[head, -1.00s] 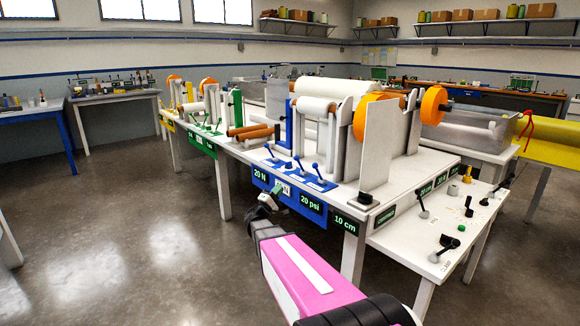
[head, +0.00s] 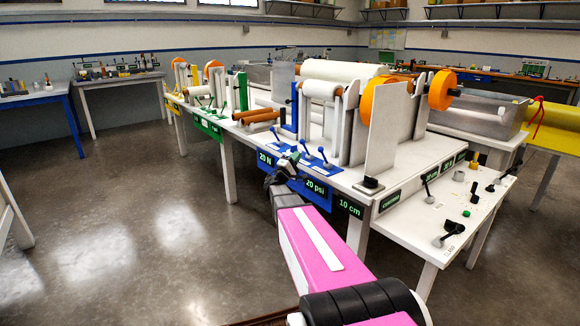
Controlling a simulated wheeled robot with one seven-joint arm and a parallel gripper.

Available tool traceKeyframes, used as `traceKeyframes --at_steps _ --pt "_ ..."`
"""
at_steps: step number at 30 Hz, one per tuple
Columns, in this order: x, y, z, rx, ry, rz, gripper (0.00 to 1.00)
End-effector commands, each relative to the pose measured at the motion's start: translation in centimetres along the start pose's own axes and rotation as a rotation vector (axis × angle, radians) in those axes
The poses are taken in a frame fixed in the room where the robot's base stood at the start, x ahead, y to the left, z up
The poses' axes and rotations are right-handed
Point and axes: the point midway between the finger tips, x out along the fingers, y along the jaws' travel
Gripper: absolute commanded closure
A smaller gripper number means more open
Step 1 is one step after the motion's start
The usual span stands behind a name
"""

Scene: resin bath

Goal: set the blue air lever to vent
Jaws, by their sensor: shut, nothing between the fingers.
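The right one is closest above the "20 psi" display (head: 316,189). The lever positions' markings are too small to read, so I cannot tell which setting any is at. My gripper (head: 286,162) is shut and empty at the panel's front edge, in front of the levers. It partly covers the panel; whether it touches a lever cannot be told.
A "20 N" display (head: 265,159) and a "10 cm" display (head: 350,207) line the table's front edge. An upright grey plate (head: 383,130) and white rollers (head: 340,70) stand behind the levers. A lower side shelf (head: 440,215) holds black-knobbed levers. The floor at left is clear.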

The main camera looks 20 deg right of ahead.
Motion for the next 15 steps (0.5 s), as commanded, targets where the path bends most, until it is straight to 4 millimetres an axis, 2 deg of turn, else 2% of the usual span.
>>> traceKeyframes --at_steps 1,6,15 --pt "1.0 -0.1 -0.1 0.000 -0.001 0.001 1.00" --pt "3.0 -0.1 -0.1 0.000 -0.001 0.000 1.00" --pt "4.0 0.0 0.0 0.000 0.000 0.000 1.00"
